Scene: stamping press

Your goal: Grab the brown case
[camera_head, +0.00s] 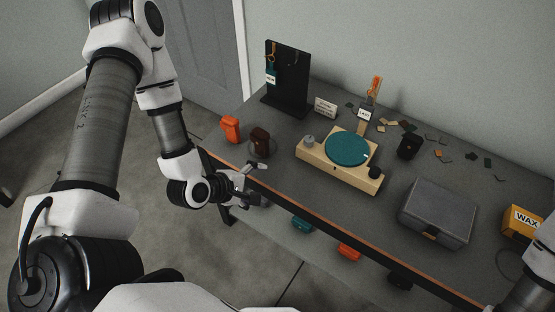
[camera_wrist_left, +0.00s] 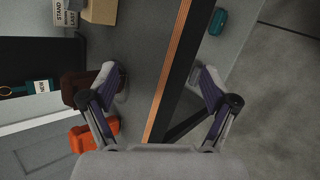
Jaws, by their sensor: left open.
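The brown case (camera_head: 260,140) stands upright near the left front edge of the table, just right of an orange case (camera_head: 231,129). My left gripper (camera_head: 253,182) is open and empty at the table's front edge, on the near side of the brown case and apart from it. In the left wrist view my open fingers (camera_wrist_left: 158,80) straddle the table edge. There the brown case (camera_wrist_left: 74,87) is partly hidden behind one finger, and the orange case (camera_wrist_left: 80,138) lies below it. Part of my right arm shows at the lower right corner; its gripper is out of frame.
The table edge (camera_wrist_left: 168,75) runs between my fingers. A dark stand (camera_head: 288,75) with a hanging tag is behind the cases. A cream machine with a teal disc (camera_head: 347,148) is to the right, then a grey box (camera_head: 436,212) and a yellow WAX box (camera_head: 521,222).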

